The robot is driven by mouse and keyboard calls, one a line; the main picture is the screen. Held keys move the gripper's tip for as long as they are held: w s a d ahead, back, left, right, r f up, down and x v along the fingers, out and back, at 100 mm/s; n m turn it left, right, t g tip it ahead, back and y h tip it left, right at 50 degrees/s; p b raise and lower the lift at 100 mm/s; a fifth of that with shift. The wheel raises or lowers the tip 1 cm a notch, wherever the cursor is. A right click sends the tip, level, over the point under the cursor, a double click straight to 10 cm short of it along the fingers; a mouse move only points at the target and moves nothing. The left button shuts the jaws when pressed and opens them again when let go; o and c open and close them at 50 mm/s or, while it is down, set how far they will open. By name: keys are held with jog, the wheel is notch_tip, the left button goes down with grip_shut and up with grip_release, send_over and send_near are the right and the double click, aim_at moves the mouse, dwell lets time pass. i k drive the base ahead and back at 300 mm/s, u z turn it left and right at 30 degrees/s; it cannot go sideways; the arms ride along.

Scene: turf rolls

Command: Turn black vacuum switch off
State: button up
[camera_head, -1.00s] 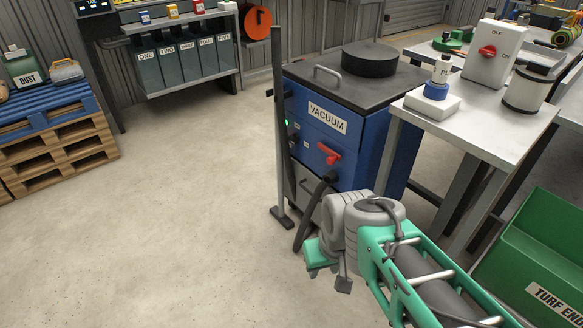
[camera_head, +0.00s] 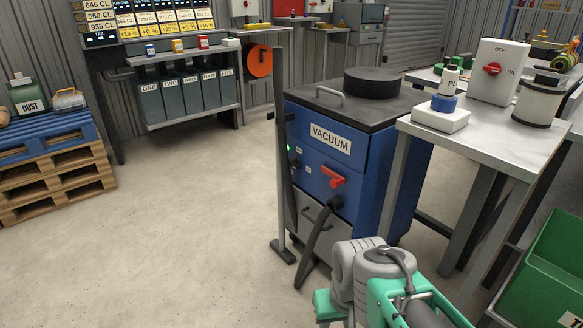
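The blue vacuum cabinet (camera_head: 372,165) stands upright in the middle, with a white VACUUM label (camera_head: 330,139) on its front. A small black switch-like part (camera_head: 295,164) shows on the front's left side, below a lit green light (camera_head: 290,149). It is too small to read its position. A red handle (camera_head: 332,177) sits lower on the front, to its right. My gripper (camera_head: 330,306) seems to be the green end of my arm at the bottom, in front of and below the cabinet. Its fingers are not clear, and nothing is seen held.
A dark upright post (camera_head: 281,160) stands close before the cabinet's left edge. A black hose (camera_head: 318,240) hangs from the front. A grey table (camera_head: 485,146) with a red-knobbed switch box (camera_head: 496,70) stands right. The floor (camera_head: 190,240) at left is clear.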

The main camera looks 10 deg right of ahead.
aim_at(296, 164)
jog(key=k, duration=0.65)
jog(key=u, duration=0.65)
jog(key=i, duration=0.75)
jog(key=u, duration=0.6)
jog(key=i, duration=1.25)
jog(key=z, duration=0.4)
